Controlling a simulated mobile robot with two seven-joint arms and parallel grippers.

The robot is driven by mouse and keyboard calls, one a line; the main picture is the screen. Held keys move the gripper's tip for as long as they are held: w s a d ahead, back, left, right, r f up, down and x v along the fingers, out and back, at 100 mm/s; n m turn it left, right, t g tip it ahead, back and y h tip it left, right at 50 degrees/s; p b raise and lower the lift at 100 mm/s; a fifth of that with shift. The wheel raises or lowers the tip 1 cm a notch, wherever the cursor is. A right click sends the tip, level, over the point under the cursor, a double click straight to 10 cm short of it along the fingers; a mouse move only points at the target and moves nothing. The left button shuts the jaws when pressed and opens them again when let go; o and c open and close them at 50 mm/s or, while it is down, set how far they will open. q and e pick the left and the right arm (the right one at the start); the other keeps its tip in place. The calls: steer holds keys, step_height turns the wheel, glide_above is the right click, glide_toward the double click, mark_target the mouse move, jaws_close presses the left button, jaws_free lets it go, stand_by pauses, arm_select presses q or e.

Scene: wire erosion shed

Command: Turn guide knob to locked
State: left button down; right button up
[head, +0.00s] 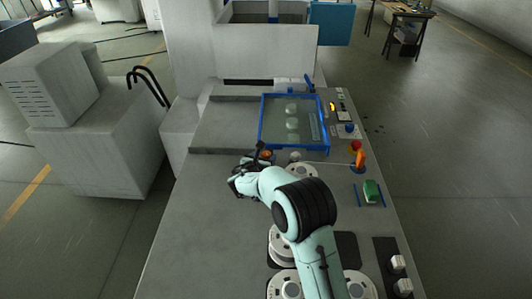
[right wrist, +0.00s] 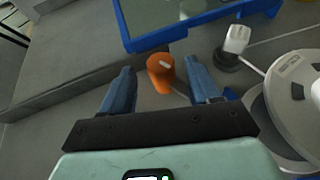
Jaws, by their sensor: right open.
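An orange knob with a pale pointer mark, which looks like the guide knob, stands on the grey machine table just in front of the blue-framed tank; it shows in the head view (head: 266,154) and in the right wrist view (right wrist: 160,76). My right gripper (head: 251,163) is at the knob, partly hidden by its own arm in the head view. In the right wrist view its two blue fingers (right wrist: 160,70) are open, one on each side of the knob. I cannot tell whether they touch it. My left gripper is not in view.
The blue-framed tank (head: 326,147) lies just beyond the knob. A white knob (right wrist: 237,40) and a white reel (right wrist: 293,94) are to the right. An orange lever (head: 360,158), a red button (head: 355,145) and a green block (head: 371,191) line the table's right side.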

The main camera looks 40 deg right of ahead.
mark_target(266, 156)
steer(key=shift+p+x, duration=0.3)
steer(key=shift+x, duration=1.55)
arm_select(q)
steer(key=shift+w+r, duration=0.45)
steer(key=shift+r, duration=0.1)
arm_select(e)
steer(key=shift+r, duration=0.1)
jaws_close()
steer(key=n+t+y+b, duration=0.1)
steer(key=b, duration=0.1)
steer(key=n+t+b, duration=0.1)
steer(key=b, duration=0.2)
steer(key=shift+s+d+f+t+y, duration=0.1)
steer(key=shift+s+f+t+y, duration=0.05)
steer(key=shift+f+t+y, duration=0.2)
steer(key=shift+r+n+y+b, duration=0.25)
steer(key=shift+n+b, duration=0.25)
steer(key=shift+b, duration=0.15)
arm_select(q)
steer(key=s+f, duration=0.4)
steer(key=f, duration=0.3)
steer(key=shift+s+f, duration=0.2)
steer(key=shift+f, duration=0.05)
